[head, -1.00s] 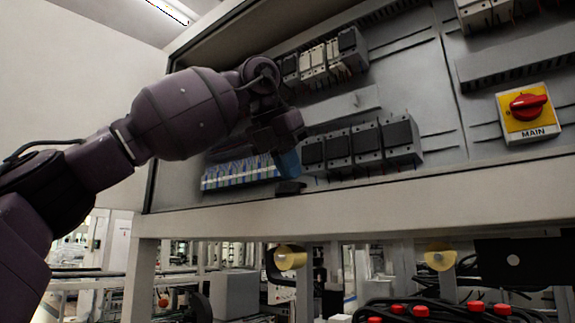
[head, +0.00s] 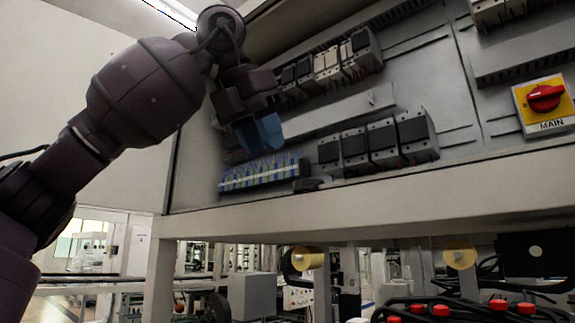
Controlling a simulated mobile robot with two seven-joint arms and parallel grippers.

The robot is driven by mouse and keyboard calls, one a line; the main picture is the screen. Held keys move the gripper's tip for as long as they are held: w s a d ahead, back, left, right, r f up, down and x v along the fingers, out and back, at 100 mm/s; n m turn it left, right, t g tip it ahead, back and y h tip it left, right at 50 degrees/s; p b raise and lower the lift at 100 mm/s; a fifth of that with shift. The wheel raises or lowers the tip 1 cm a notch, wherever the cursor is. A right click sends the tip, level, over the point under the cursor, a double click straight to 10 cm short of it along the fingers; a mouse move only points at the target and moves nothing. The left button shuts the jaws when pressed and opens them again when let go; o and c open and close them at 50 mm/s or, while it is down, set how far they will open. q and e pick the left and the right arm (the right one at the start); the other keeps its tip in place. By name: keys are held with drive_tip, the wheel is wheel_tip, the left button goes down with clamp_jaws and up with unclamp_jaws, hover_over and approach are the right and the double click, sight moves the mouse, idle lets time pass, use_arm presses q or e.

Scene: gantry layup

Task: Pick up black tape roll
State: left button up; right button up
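A small black rounded object (head: 306,185), which looks like the black tape roll, lies on the cabinet's bottom ledge at the right end of the blue-striped terminal row. My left gripper (head: 262,140) hangs in front of the cabinet, above the terminal row and up and to the left of the roll. Its blue fingertips point down and are apart from the roll. The fingers overlap in this view, so I cannot tell their gap. My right gripper is out of view.
The terminal row (head: 262,173) and black-fronted modules (head: 385,142) flank the roll closely. The cabinet's front beam (head: 370,210) runs below it. A red MAIN switch (head: 545,97) is at the right. Yellow rolls (head: 308,259) and black cables with red ends sit below.

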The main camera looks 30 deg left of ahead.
use_arm(q)
drive_tip(key=o, duration=0.7)
drive_tip(key=shift+g, duration=0.6)
drive_tip(key=w+r+p, duration=0.1)
drive_tip(key=w+d+r+p, duration=0.1)
drive_tip(key=r, duration=0.1)
drive_tip(key=w+d+r+p, duration=0.1)
drive_tip(key=r, duration=0.1)
drive_tip(key=shift+w+d+p, duration=0.15)
drive_tip(key=shift+w+p, duration=0.15)
drive_tip(key=m+g+p, duration=0.1)
drive_tip(key=m+g, duration=0.1)
drive_tip(key=m, duration=0.1)
hover_over(304, 184)
drive_tip(key=a, duration=0.2)
wheel_tip(304, 184, down, 3)
drive_tip(key=shift+d+r+h, duration=0.1)
drive_tip(key=shift+d+h, duration=0.05)
drive_tip(key=shift+h, duration=0.15)
drive_tip(key=shift+s+x, duration=0.2)
drive_tip(key=shift+x, duration=2.45)
drive_tip(key=shift+w+f+n, duration=0.1)
drive_tip(key=shift+f+n, duration=0.2)
drive_tip(key=shift+f, duration=0.1)
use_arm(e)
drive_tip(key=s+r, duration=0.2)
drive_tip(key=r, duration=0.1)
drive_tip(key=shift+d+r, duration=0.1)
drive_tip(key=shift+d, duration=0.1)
